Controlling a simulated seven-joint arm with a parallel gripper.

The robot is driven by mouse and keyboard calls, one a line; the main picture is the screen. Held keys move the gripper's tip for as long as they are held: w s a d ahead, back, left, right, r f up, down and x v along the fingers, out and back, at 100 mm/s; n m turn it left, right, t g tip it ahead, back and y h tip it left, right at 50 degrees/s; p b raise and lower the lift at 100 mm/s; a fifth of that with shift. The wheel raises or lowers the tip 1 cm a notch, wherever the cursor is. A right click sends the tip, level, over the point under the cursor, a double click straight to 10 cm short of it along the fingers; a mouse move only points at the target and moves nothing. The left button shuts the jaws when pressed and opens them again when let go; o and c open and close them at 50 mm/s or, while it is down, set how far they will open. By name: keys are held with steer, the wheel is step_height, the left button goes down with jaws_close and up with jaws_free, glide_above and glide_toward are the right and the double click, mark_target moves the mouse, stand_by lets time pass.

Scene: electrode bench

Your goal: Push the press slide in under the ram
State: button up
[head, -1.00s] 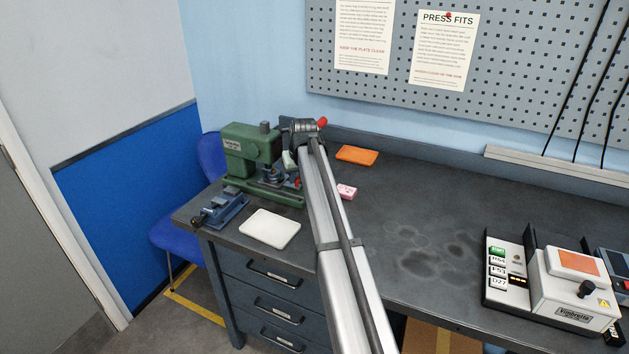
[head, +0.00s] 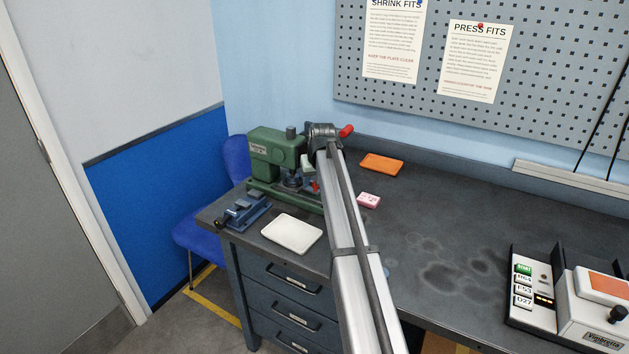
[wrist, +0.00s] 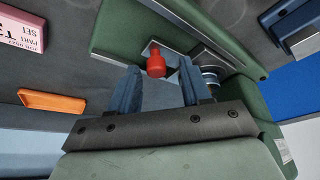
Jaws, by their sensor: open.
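The green press (head: 276,146) stands at the back left of the bench, on a long green base. Its slide carries a red knob, which shows in the head view (head: 315,186) and the wrist view (wrist: 156,64). In the wrist view the grey slide plate (wrist: 148,48) lies by the knob. The ram (wrist: 209,76) is partly hidden behind the right finger. My gripper (wrist: 160,78) is open, with its two blue fingers on either side of the knob and visible gaps. In the head view my arm hides most of the fingers.
A blue vise-like fixture (head: 243,211) and a white tray (head: 291,234) lie in front of the press. A pink block (head: 369,200) and an orange tray (head: 382,164) lie right of my arm. A white machine (head: 595,310) stands at far right. The middle bench is clear.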

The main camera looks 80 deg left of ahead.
steer(key=v, duration=1.3)
steer(key=shift+r, duration=0.3)
